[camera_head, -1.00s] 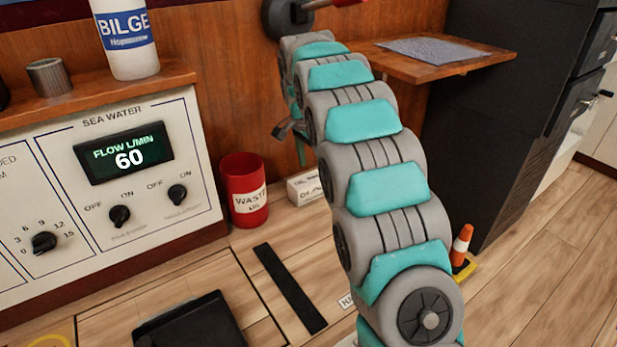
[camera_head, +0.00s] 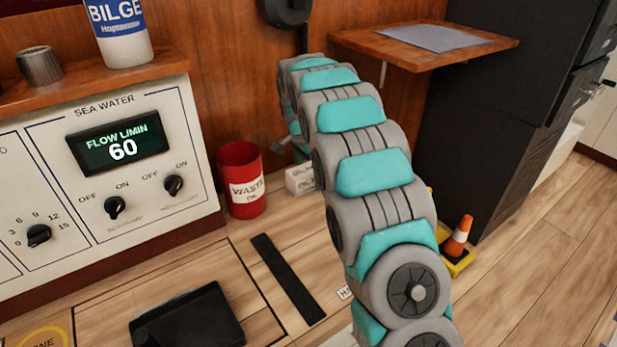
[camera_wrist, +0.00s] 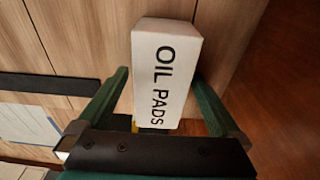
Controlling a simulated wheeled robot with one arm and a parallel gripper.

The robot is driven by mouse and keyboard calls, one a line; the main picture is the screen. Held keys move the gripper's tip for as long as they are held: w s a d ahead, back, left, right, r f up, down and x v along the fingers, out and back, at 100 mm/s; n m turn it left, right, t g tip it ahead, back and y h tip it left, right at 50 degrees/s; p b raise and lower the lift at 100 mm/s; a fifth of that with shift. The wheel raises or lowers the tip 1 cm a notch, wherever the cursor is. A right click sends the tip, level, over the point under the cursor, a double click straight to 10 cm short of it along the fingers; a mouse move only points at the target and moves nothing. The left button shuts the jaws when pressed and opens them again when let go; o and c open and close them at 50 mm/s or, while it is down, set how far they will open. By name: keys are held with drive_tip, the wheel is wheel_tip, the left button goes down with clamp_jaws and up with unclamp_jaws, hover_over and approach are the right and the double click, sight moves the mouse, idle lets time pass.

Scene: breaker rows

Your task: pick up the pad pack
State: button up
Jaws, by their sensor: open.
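The pad pack is a white box (camera_wrist: 165,60) lettered "OIL PADS". In the wrist view it lies between the two green fingers of my gripper (camera_wrist: 161,80), with its near end close to the palm. The jaws are open, one finger on each side, and a narrow gap shows beside the left finger. I cannot tell whether the right finger touches the box. In the head view the pack (camera_head: 299,181) is on the wooden floor by the wall, partly hidden by my arm. My gripper (camera_head: 284,146) shows there only in part, just above the pack.
A red waste oil bin (camera_head: 240,182) stands just left of the pack. A wooden shelf (camera_head: 420,62) juts from the wall at the upper right. A dark cabinet (camera_head: 480,130) and an orange cone (camera_head: 458,236) are at the right. A control panel (camera_head: 110,170) fills the left.

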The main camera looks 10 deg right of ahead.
drive_tip(key=shift+c, duration=0.4)
drive_tip(key=shift+r, duration=0.1)
drive_tip(key=c, duration=1.4)
drive_tip(key=shift+c, duration=0.2)
